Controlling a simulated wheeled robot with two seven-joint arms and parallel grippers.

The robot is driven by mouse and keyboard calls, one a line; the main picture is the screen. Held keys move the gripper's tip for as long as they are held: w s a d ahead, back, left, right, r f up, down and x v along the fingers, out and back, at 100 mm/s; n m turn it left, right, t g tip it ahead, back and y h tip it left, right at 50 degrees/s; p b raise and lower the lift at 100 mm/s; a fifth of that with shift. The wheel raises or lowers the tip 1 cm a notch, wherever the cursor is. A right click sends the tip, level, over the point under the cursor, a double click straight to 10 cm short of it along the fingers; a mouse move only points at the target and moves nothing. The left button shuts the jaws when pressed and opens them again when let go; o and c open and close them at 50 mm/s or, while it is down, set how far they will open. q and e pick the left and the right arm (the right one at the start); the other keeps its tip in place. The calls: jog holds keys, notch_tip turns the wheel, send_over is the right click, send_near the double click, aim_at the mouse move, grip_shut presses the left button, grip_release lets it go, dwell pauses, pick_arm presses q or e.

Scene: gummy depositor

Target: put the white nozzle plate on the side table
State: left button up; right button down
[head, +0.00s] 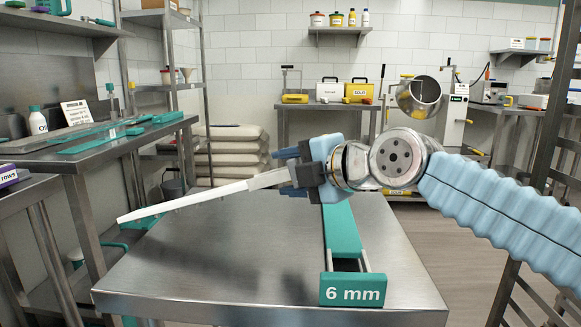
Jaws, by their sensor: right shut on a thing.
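The white nozzle plate (195,198) is a long, thin white bar, seen nearly edge-on in the head view. My right gripper (290,177) is shut on its right end. The plate sticks out to the left from the jaws, its far left end a little lower. It appears to be held above the steel table (200,265) in front of me, with a dark soft shadow on the top. I cannot tell the exact height. My left gripper is not in view.
A teal holder (343,238) labelled "6 mm" lies on the right part of the table, partly hidden behind my right gripper. The table's left and middle are bare. Another steel table (50,160) with teal parts stands at the left. A dark rack post (545,130) stands at right.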

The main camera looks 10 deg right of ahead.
jog(key=shift+c, duration=1.5)
grip_release()
jog(key=v, duration=1.3)
jog(key=shift+s+d, duration=0.2)
jog(key=shift+s, duration=0.1)
